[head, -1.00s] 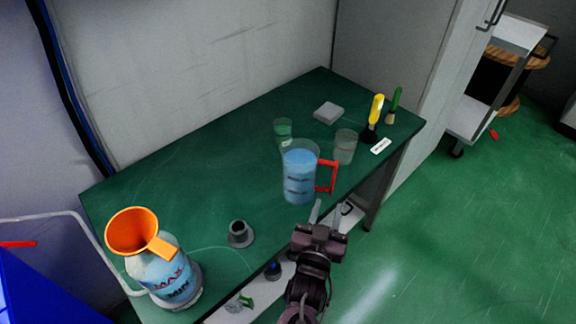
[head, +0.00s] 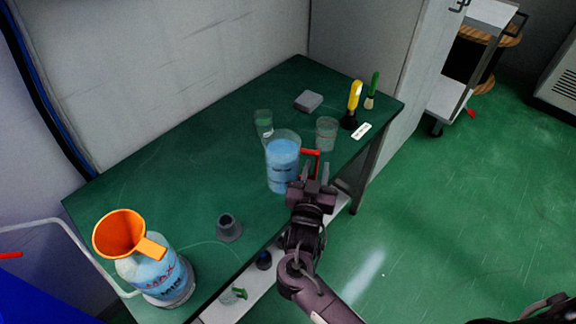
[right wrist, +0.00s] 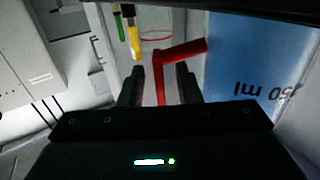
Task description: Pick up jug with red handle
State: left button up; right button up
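The jug (head: 282,163) is clear, holds blue liquid and stands upright on the green table near its front edge. Its red handle (head: 313,153) points right; the lower part is hidden behind my right gripper in the head view. My right gripper (head: 312,174) is at the handle. In the right wrist view, the red handle (right wrist: 161,72) reaches between the two open fingers (right wrist: 159,84), with gaps beside it, and the jug wall (right wrist: 258,75) is at the right.
An orange funnel (head: 122,234) sits on a bottle (head: 155,275) at the table's left end. A small grey cup (head: 228,228), two glasses (head: 264,123) (head: 326,133), a grey block (head: 308,101) and two brushes (head: 354,98) (head: 372,90) stand on the table (head: 165,180). The table's middle left is clear.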

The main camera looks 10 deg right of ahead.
grip_shut()
dwell(1.1)
jog(key=shift+r, duration=0.1)
